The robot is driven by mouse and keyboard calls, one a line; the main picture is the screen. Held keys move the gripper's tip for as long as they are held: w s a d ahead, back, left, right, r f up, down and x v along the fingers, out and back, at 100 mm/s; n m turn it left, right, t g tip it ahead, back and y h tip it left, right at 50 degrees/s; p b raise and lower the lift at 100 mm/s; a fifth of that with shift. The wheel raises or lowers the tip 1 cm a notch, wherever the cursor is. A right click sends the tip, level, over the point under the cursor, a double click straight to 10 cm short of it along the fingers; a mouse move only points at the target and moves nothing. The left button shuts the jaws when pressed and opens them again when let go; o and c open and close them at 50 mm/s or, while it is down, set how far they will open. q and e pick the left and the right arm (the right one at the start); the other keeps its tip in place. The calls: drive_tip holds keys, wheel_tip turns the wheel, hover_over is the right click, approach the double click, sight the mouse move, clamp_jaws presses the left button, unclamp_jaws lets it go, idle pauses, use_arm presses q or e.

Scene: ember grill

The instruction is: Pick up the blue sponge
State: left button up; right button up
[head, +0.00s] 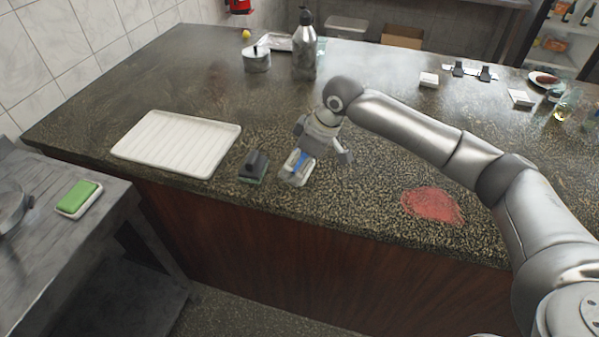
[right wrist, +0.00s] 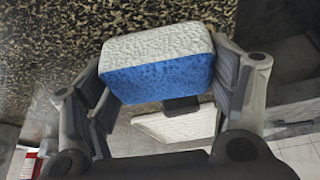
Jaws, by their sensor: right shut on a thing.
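The blue sponge (head: 300,164) is at the front edge of the dark speckled counter (head: 380,215), a blue block with a white layer. My right gripper (head: 320,160) reaches down over it and partly hides it in the head view. In the right wrist view the sponge (right wrist: 158,62) sits between the two fingers of the right gripper (right wrist: 160,80), which is shut on it. I cannot tell whether the sponge touches the counter. My left gripper is not in view.
A dark scrubber (head: 254,167) stands just left of the sponge, and a white ridged tray (head: 178,143) lies beyond it. A green sponge (head: 79,198) lies on the grey side table (head: 60,250). A red patch (head: 432,205) marks the counter to the right. A bottle (head: 304,55) stands behind.

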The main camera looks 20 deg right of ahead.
drive_tip(key=s+a+r+b, duration=0.1)
drive_tip(key=s+a+r, duration=0.1)
drive_tip(key=s+r, duration=0.3)
drive_tip(key=s+a+r+b, duration=0.1)
drive_tip(key=s+a+r, duration=0.2)
drive_tip(key=s, duration=0.5)
drive_tip(key=shift+a+r, duration=0.25)
drive_tip(key=shift+r, duration=0.6)
